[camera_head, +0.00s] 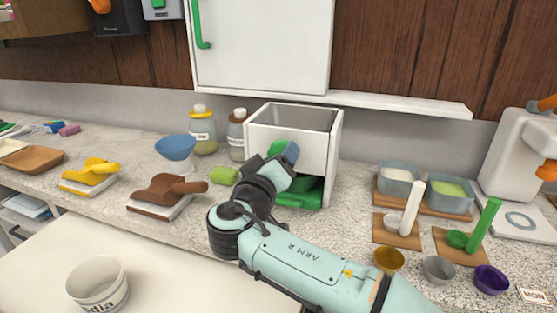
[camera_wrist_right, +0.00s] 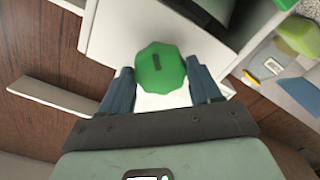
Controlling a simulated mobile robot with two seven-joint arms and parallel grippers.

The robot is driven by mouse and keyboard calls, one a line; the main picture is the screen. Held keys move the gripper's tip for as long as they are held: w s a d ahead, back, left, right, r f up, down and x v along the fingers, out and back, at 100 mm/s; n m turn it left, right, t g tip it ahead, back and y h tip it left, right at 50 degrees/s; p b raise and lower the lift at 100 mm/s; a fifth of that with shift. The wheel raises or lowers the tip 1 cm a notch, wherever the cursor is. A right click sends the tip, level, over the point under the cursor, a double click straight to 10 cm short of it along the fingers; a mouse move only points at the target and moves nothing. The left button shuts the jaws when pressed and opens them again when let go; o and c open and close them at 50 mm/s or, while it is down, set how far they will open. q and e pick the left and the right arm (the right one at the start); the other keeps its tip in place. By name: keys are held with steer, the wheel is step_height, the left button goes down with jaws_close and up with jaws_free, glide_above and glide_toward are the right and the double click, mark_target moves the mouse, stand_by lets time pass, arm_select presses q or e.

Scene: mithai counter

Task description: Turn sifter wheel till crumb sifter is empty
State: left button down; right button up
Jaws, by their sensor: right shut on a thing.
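The crumb sifter (camera_head: 322,150) is a white open-topped box on the counter, with a green tray (camera_head: 299,200) in its lower opening. Its upper inside shows bare grey walls; I cannot see the bottom. The green eight-sided sifter wheel (camera_wrist_right: 160,68) with a dark slot mark fills the middle of the right wrist view. My right gripper (camera_head: 287,158) is at the sifter's front, hiding most of the wheel in the head view. Its two dark blue fingers (camera_wrist_right: 161,88) stand on either side of the wheel, shut on it. My left gripper is not in view.
A white cupboard (camera_head: 262,45) and shelf hang above the sifter. Bottles (camera_head: 203,135), a blue bowl (camera_head: 175,148) and a green lump (camera_head: 224,175) stand left. A white tub (camera_head: 97,286) stands at front left.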

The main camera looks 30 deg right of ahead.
stand_by(0.5)
steer(key=o, duration=1.1)
steer(key=shift+c, duration=0.2)
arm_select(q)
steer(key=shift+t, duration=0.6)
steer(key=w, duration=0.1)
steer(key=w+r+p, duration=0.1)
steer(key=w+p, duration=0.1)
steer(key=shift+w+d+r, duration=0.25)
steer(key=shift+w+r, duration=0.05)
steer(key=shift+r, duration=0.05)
arm_select(e)
steer(key=v, duration=1.3)
steer(key=shift+a, duration=0.2)
steer(key=shift+s, duration=0.1)
